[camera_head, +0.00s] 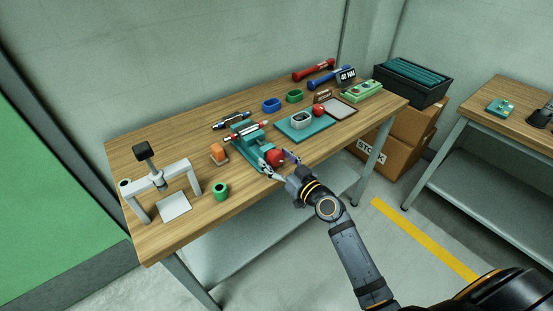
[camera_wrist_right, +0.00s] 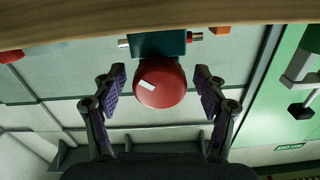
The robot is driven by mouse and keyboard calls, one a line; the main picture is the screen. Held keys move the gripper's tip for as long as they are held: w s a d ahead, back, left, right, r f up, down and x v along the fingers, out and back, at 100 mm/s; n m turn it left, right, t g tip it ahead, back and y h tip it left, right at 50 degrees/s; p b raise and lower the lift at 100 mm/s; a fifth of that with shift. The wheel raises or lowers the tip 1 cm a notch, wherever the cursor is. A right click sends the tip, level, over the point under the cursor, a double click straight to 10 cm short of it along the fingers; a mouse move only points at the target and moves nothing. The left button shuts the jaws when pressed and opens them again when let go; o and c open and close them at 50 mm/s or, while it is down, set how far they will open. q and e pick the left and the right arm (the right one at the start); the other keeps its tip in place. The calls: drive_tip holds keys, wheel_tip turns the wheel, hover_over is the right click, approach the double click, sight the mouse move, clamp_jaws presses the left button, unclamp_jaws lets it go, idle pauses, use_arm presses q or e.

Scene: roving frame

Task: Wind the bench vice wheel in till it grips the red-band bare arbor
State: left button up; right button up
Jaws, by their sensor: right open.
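The teal bench vice (camera_head: 246,141) stands at the front edge of the wooden bench. Its red wheel (camera_head: 274,157) faces me. A bare arbor with a red band (camera_head: 250,130) lies across the top of the vice at its jaws; whether the jaws touch it is hard to tell. My right gripper (camera_head: 279,163) is open, with one finger on each side of the wheel. In the right wrist view, the wheel (camera_wrist_right: 165,88) with its white mark sits between the spread fingers, with gaps on both sides. The arbor's ends show beyond the vice (camera_wrist_right: 158,43). My left gripper is out of view.
A blue-banded arbor (camera_head: 231,119) lies behind the vice. An orange block (camera_head: 218,153), a green ring (camera_head: 221,190) and a grey press frame (camera_head: 163,180) stand to the left. A teal mat (camera_head: 296,133) lies to the right. Open floor lies before the bench.

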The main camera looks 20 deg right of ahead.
drive_tip(key=c, duration=1.2)
drive_tip(key=shift+o, duration=0.2)
drive_tip(key=m+b, duration=0.1)
drive_tip(key=m, duration=0.2)
drive_tip(key=shift+m, duration=0.4)
drive_tip(key=o, duration=1.2)
drive_tip(key=shift+c, duration=0.2)
drive_tip(key=v, duration=0.7)
drive_tip(key=shift+s, duration=0.3)
